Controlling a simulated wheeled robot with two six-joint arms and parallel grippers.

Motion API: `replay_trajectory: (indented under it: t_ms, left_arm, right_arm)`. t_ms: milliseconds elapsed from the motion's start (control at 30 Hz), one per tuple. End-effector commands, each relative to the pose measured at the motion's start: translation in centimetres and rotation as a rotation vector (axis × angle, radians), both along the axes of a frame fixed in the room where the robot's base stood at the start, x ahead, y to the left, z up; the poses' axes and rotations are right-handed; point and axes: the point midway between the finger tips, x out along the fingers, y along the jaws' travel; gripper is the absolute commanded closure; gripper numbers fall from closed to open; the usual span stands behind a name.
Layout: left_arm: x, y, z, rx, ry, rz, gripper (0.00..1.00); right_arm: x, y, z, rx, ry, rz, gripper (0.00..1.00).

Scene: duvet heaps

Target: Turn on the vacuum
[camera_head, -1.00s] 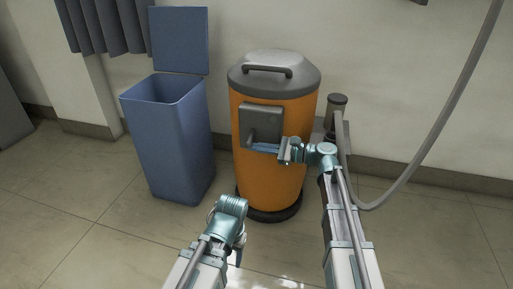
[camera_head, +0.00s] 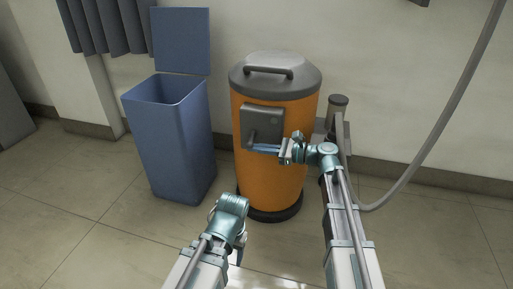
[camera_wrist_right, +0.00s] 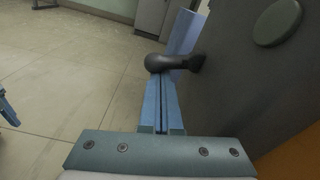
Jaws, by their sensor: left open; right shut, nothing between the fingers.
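The vacuum (camera_head: 272,178) is an upright orange cylinder with a grey domed lid. A dark grey panel (camera_head: 262,119) on its front carries a lever (camera_head: 252,138). In the right wrist view the dark lever (camera_wrist_right: 172,62) sticks out leftward from the panel and ends in a rounded knob. A round greenish button (camera_wrist_right: 278,22) also shows on the panel. My right gripper (camera_head: 258,148) is shut and empty. Its fingertips (camera_wrist_right: 165,82) are just under the lever's knob; whether they touch is unclear. My left gripper (camera_head: 238,260) is low in front of the vacuum, its fingers mostly hidden.
A blue bin (camera_head: 170,140) with its lid raised stands left of the vacuum. A grey hose (camera_head: 428,150) loops at the right, near a dark cylindrical fitting (camera_head: 337,105). A wall is close behind. Tiled floor (camera_head: 80,220) is clear at the front left.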

Motion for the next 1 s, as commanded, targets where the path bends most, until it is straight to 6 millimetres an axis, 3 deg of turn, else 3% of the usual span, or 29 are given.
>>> replay_trajectory:
  t_ms: [533,1000]
  left_arm:
    - [0.0,0.0,1.9,0.0,0.0,0.0,0.39]
    - [0.0,0.0,2.8,0.0,0.0,0.0,0.39]
  right_arm:
    - [-1.0,0.3,2.0,0.135,0.413,0.001,1.0]
    - [-1.1,0.4,2.8,0.134,0.409,0.0,1.0]
